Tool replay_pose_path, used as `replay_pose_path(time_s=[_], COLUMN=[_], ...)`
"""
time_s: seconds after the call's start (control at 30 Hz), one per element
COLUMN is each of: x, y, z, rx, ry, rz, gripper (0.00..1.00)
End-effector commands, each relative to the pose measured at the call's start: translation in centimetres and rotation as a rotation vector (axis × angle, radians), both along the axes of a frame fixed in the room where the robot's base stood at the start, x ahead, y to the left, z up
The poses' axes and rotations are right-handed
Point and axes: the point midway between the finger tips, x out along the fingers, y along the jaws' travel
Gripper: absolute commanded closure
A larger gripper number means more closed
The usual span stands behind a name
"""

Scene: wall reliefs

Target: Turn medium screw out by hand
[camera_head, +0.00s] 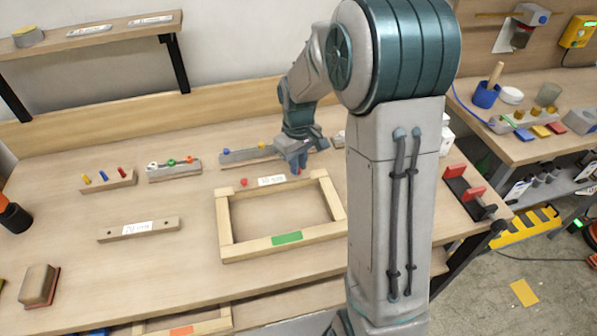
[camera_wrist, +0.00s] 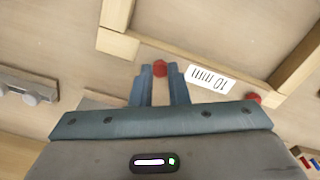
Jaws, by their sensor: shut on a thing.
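My gripper (camera_wrist: 160,72) is shut on a small red screw head (camera_wrist: 160,68) at the far side of a pale wooden frame (camera_head: 285,240). In the head view my gripper (camera_head: 298,170) reaches down near the frame's far right corner. A second red screw head (camera_head: 244,182) is near the far left corner; it also shows in the wrist view (camera_wrist: 253,98). A white label (camera_head: 271,180) lies between the two red heads and appears to read 10 mm. The held screw's shaft is hidden.
Wooden holders with coloured pegs (camera_head: 108,180) and knobs (camera_head: 174,168) stand behind and left of the frame. A labelled wooden bar (camera_head: 138,229) and a block (camera_head: 39,285) lie at left. A red-and-black rack (camera_head: 470,192) stands at the bench's right end. The frame's middle is clear.

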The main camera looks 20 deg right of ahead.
Motion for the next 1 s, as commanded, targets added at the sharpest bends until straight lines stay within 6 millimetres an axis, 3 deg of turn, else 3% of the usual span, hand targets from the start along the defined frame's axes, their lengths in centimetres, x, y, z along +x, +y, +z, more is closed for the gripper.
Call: replay_pose_path(time_s=[0.53, 0.57, 0.6, 1.0], x=[-0.01, -0.01, 0.00, 0.00], y=[-0.04, 0.00, 0.01, 0.01], z=[0.09, 0.02, 0.00, 0.60], rx=[0.000, 0.000, 0.000, 0.000], ry=[0.000, 0.000, 0.000, 0.000], rz=[0.147, 0.142, 0.140, 0.137], gripper=[1.00, 0.94, 1.00, 1.00])
